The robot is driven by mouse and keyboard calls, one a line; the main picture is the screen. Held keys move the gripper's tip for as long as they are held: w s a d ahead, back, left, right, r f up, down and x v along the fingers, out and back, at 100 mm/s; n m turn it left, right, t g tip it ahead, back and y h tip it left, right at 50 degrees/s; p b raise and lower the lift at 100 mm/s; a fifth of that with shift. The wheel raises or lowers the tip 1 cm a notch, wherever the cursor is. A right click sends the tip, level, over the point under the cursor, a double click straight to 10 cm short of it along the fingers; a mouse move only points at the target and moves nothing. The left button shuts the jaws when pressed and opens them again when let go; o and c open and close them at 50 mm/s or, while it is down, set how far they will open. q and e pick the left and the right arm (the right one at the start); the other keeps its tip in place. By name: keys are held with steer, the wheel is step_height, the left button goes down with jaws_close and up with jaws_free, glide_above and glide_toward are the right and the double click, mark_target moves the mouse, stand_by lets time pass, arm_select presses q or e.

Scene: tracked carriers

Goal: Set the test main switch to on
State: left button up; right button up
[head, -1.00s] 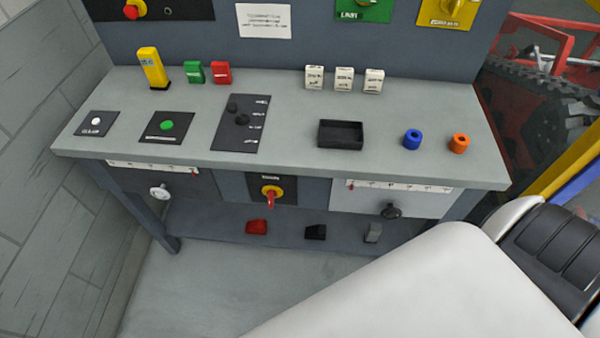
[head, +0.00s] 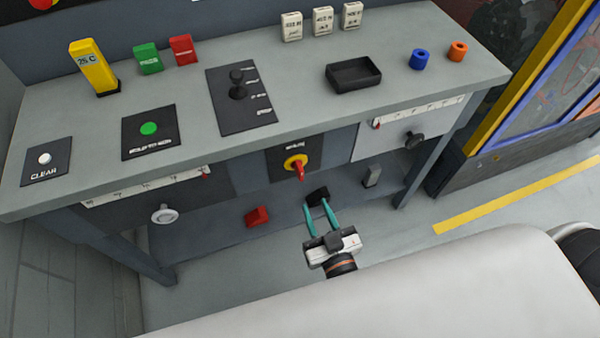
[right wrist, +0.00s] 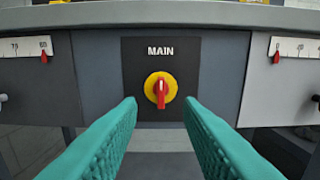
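The main switch (head: 296,163) is a red handle on a yellow round plate, set in a dark panel on the front of the bench. In the right wrist view the main switch (right wrist: 161,90) sits under the word MAIN, its handle upright with the longer end pointing down. My right gripper (head: 321,206) is open and empty, in front of and below the switch. In the right wrist view the teal fingers of my right gripper (right wrist: 160,112) stand apart, one on each side below the switch, not touching it. My left gripper is not in view.
The bench top (head: 310,120) overhangs the switch panel. A white knob (head: 165,214) and a black knob (head: 413,140) stick out at either side. A red pedal (head: 257,217), a black pedal (head: 318,196) and a grey pedal (head: 372,176) stand below.

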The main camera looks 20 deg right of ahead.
mark_target(302, 174)
steer(key=w, duration=1.1)
steer(key=shift+w+a, duration=0.1)
steer(key=shift+w, duration=0.15)
jaws_close()
